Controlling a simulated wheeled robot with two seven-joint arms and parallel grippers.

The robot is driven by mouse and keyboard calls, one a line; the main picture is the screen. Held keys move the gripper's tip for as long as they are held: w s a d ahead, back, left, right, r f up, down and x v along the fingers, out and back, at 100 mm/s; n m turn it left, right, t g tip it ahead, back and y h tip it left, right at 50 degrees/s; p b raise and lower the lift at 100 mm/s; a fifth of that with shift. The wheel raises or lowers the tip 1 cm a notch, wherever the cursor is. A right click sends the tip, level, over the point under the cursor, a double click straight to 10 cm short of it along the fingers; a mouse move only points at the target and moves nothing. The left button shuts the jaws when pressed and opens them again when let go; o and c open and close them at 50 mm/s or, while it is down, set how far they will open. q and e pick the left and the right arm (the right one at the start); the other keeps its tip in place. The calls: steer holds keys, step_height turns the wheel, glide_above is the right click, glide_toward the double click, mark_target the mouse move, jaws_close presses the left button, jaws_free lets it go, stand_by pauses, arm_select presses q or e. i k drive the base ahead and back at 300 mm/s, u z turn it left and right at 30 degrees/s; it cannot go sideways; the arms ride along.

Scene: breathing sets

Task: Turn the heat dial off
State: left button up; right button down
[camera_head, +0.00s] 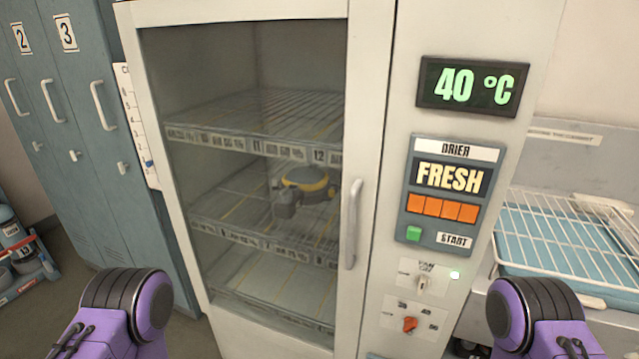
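The drier cabinet's panel is on the right side of its front. The heat dial looks to be the small orange-red knob (410,324) low on the panel, with numbers around it too small to read surely. The display (472,86) reads 40 °C in green. Only purple and black links of my two arms show at the bottom left and bottom right. Neither gripper is in view.
The glass door (260,200) is shut, with a vertical handle (351,224); a yellow-and-black item (305,184) sits on a shelf inside. A start panel (448,195) is above the knobs. Blue lockers (75,140) stand left. A white wire rack (560,235) is at right.

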mark_target(410, 323)
steer(key=z, duration=0.55)
steer(key=k, duration=1.3)
steer(key=z, duration=0.9)
steer(key=i, duration=1.4)
steer(key=u, duration=0.85)
